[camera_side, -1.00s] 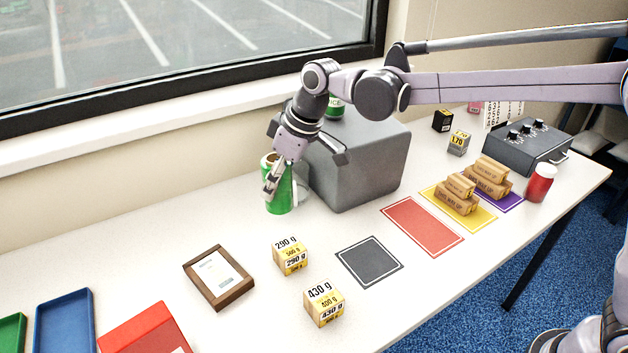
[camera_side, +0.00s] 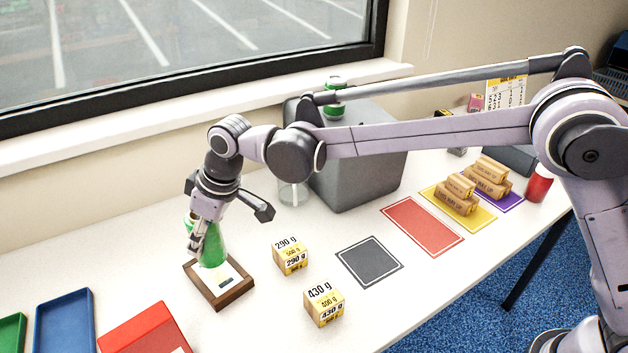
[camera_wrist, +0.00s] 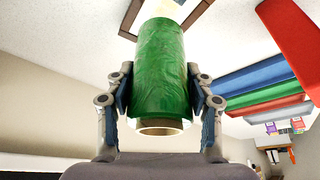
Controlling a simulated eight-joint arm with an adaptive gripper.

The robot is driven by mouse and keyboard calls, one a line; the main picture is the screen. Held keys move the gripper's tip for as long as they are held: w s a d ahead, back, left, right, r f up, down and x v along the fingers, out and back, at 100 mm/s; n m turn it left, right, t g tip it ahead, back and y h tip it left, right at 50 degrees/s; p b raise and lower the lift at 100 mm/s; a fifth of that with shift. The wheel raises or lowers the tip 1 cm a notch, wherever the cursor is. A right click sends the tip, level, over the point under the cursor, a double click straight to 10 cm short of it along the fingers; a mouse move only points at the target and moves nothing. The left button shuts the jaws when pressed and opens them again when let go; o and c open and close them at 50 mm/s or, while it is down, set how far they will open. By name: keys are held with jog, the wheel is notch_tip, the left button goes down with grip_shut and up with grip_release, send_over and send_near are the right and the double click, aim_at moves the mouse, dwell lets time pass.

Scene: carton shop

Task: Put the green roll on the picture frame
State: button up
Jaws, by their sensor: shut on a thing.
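The green roll (camera_side: 213,246) is upright or nearly so in my gripper (camera_side: 201,240). In the side view its lower end shows over the brown picture frame (camera_side: 222,299); I cannot tell whether it touches. In the wrist view the green roll (camera_wrist: 161,72) stands between both fingers of my gripper (camera_wrist: 160,95), which are shut on its sides. A corner of the picture frame (camera_wrist: 193,16) shows behind it there. The frame lies flat on the white table, its pale centre partly hidden by the roll.
Cartons marked 290 g (camera_side: 290,256) and 430 g (camera_side: 324,303) stand right of the frame. A red box (camera_side: 146,330) and a blue tray (camera_side: 64,322) lie to the left. A clear glass (camera_side: 293,192) stands by the large grey box (camera_side: 362,165).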

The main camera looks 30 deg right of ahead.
aim_at(209, 249)
jog(key=shift+a+f, duration=0.1)
jog(key=shift+f, duration=1.95)
jog(key=shift+f, duration=0.1)
jog(key=o, duration=1.3)
jog(key=shift+o, duration=0.2)
